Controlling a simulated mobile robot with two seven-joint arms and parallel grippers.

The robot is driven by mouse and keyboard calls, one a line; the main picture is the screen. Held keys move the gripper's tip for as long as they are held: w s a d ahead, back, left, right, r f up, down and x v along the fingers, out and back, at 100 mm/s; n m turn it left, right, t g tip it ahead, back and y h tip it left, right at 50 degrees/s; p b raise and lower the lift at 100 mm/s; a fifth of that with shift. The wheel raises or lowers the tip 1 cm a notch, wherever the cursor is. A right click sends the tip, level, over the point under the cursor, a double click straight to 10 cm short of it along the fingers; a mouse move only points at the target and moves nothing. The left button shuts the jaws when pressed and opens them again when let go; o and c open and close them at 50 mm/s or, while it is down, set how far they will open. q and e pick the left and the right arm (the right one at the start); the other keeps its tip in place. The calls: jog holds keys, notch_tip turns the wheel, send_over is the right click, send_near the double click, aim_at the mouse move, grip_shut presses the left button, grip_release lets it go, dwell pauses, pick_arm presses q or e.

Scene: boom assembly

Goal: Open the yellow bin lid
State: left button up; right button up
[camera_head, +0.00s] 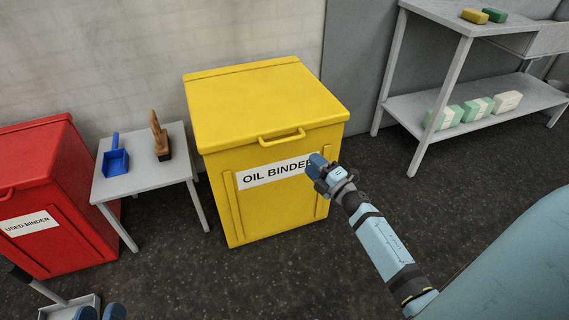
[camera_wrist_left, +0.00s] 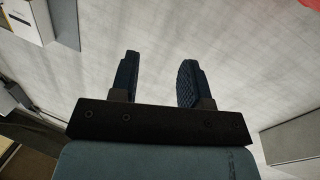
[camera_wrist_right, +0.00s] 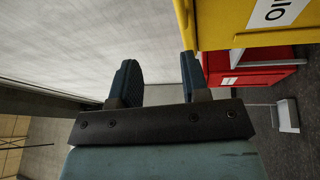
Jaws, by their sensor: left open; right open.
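The yellow bin (camera_head: 260,120), labelled OIL BINDER, stands in the middle of the head view with its lid (camera_head: 262,95) closed. A yellow handle (camera_head: 282,137) sticks out from the lid's front edge. My right gripper (camera_head: 317,166) is in front of the bin's label, below and to the right of the handle, open and empty. In the right wrist view the yellow bin (camera_wrist_right: 235,22) shows at the upper right beyond the open fingers. My left gripper (camera_head: 100,313) shows only its fingertips at the bottom left of the head view. The left wrist view (camera_wrist_left: 161,80) shows it open and empty.
A red bin (camera_head: 40,165) labelled USED BINDER stands at the left. Between the bins, a small table (camera_head: 145,180) holds a blue dustpan (camera_head: 115,160) and a brush (camera_head: 160,137). A dustpan (camera_head: 75,307) is at the lower left. A grey shelf (camera_head: 480,110) stands right.

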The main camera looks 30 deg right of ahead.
aim_at(285, 141)
pick_arm(q)
notch_tip(285, 141, down, 6)
jog(key=g+b, duration=0.1)
jog(key=b, duration=0.4)
jog(key=shift+s+d+m+g+h+b, duration=0.3)
jog(key=shift+s+d+g+h, duration=0.05)
jog(key=shift+d+g+h, duration=0.1)
pick_arm(e)
jog(key=shift+w+a+f+n+y, duration=0.15)
jog(key=shift+w+n, duration=0.25)
jog(key=shift+w, duration=2.1)
jog(key=shift+w+d+f+n+y, duration=0.1)
jog(key=shift+w+n, duration=0.3)
jog(key=shift+w, duration=2.1)
jog(key=shift+w+a+f+n+y, duration=0.15)
jog(key=shift+w+n, duration=0.25)
jog(key=shift+w, duration=2.1)
jog(key=shift+c, duration=0.3)
pick_arm(q)
jog(key=shift+w+r+t, duration=0.1)
jog(key=shift+r+t, duration=0.1)
jog(key=shift+t, duration=0.05)
pick_arm(e)
grip_shut()
